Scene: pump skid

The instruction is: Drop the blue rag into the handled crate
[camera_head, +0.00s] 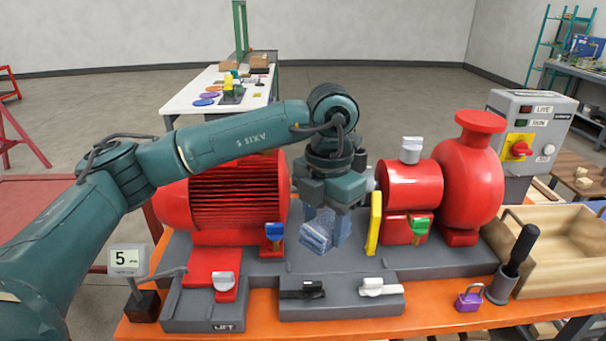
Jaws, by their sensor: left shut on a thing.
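My left gripper (334,212) points down over the grey base of the pump skid, between the red motor and the red pump parts. It is shut on the blue rag (318,233), which shows as a crumpled, pale blue-striped bundle at the fingertips. The gripper hides part of the rag, and I cannot tell whether the rag touches the base. A light wooden crate (550,279), open at the top, stands at the right on the orange bench, well to the right of my left gripper. My right gripper is not in view.
A finned red motor (235,203) is left of the gripper. A yellow upright piece (374,224) and a red pump (470,185) stand between gripper and crate. A black-handled tool in a holder (503,287) and a purple padlock (469,298) are by the crate's near left corner.

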